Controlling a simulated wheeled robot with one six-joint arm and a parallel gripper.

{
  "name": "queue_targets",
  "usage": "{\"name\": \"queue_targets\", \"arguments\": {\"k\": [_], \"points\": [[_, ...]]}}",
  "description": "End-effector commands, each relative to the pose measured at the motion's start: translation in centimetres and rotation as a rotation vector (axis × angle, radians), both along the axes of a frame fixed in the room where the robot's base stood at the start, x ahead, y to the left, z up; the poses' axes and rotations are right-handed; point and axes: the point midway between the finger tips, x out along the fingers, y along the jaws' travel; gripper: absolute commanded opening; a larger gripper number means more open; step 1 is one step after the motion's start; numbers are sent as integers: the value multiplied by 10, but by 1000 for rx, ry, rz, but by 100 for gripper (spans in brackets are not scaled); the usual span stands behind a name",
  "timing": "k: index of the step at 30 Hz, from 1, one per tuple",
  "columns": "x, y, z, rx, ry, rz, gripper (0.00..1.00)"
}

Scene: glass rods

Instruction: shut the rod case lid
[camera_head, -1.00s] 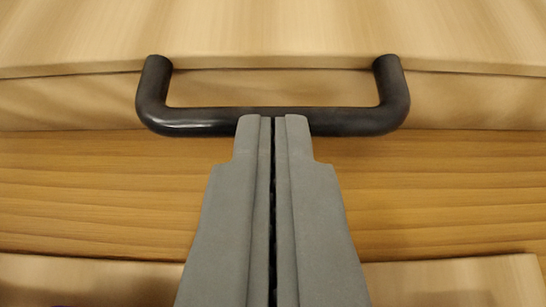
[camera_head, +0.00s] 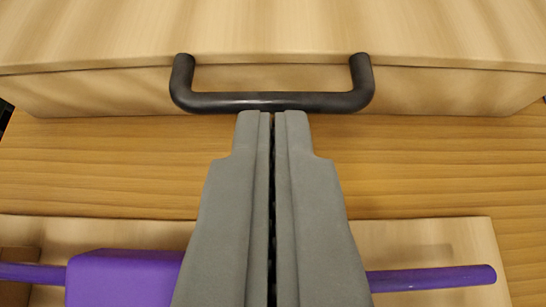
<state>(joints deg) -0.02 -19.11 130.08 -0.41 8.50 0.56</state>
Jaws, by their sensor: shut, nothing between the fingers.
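The rod case (camera_head: 100,95) is a pale wooden box across the top of the view. Its lid (camera_head: 270,25) lies flat as the top panel, its front edge along the front wall, with no open gap visible. A dark bar handle (camera_head: 270,102) juts out from the lid's front edge. My gripper (camera_head: 272,114) is shut and empty, its fingertips just in front of the middle of the handle bar. I cannot tell whether they touch it. The inside of the case is hidden.
A pale wooden board (camera_head: 430,240) lies in the foreground. A purple rod (camera_head: 435,278) and a purple block (camera_head: 120,275) are over it, partly hidden by my gripper. A bare strip of brown wooden table (camera_head: 420,170) lies between board and case.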

Motion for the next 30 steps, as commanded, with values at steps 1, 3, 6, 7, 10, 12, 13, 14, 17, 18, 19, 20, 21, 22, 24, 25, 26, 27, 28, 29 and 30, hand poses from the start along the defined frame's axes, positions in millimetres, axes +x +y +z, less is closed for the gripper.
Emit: {"name": "queue_targets", "arguments": {"k": [1, 3, 6, 7, 10, 12, 13, 14, 17, 18, 19, 20, 21, 22, 24, 25, 26, 27, 28, 29, 30], "points": [[-6, 0, -3, 0, 0, 0, 0], [-14, 0, -7, 0, -1, 0, 0], [-28, 0, -15, 0, -1, 0, 0], [-32, 0, -17, 0, -2, 0, 0], [-46, 0, -25, 0, -3, 0, 0], [-54, 0, -29, 0, -3, 0, 0], [-57, 0, -31, 0, -4, 0, 0], [-59, 0, -32, 0, -4, 0, 0], [-66, 0, -37, 0, -2, 0, 0], [-67, 0, -37, 0, -2, 0, 0], [-68, 0, -38, 0, -2, 0, 0], [-69, 0, -38, 0, -3, 0, 0], [-70, 0, -38, 0, -3, 0, 0], [-70, 0, -38, 0, -3, 0, 0], [-71, 0, -36, 0, -8, 0, 0], [-72, 0, -34, 0, -12, 0, 0], [-74, 0, -31, 0, -17, 0, 0], [-76, 0, -27, 0, -27, 0, 0], [-79, 0, -22, 0, -37, 0, 0], [-83, 0, -16, 0, -49, 0, 0], [-88, 0, -7, 0, -68, 0, 0]]}}
